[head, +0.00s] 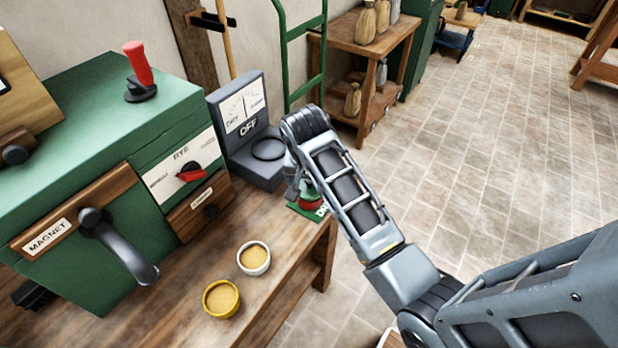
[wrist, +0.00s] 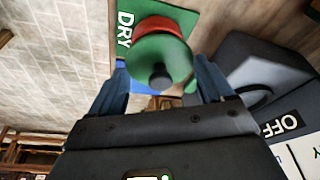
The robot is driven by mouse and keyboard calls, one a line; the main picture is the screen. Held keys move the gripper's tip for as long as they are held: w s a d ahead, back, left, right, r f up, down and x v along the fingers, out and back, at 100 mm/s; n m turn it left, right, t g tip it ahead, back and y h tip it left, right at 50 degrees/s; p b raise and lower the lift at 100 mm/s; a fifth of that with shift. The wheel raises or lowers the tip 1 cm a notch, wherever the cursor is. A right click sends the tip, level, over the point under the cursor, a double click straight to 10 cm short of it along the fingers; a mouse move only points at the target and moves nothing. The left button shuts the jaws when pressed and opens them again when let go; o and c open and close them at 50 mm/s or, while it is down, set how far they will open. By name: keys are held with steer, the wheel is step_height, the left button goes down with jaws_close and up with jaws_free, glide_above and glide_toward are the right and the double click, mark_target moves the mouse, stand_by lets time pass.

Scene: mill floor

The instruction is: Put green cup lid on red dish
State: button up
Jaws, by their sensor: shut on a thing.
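The green cup lid (wrist: 152,52) is round with a dark knob. My gripper (wrist: 160,70) is shut on it, one finger on either side. The red dish (wrist: 166,24) shows as a red rim behind the lid, so the lid appears over the dish; whether they touch is hard to tell. In the head view, my gripper (head: 301,190) is at the bench's right end, and the red dish (head: 311,194) is mostly hidden by my arm.
A grey DRY/OFF gauge box (head: 240,125) stands just left of my gripper. A green machine (head: 110,160) with levers fills the left of the bench. A white cup (head: 254,268) and a yellow cup (head: 221,314) stand on the bench front. The tiled floor at right is open.

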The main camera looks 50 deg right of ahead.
steer(key=shift+f, duration=0.45)
steer(key=o, duration=1)
steer(key=shift+o, duration=0.2)
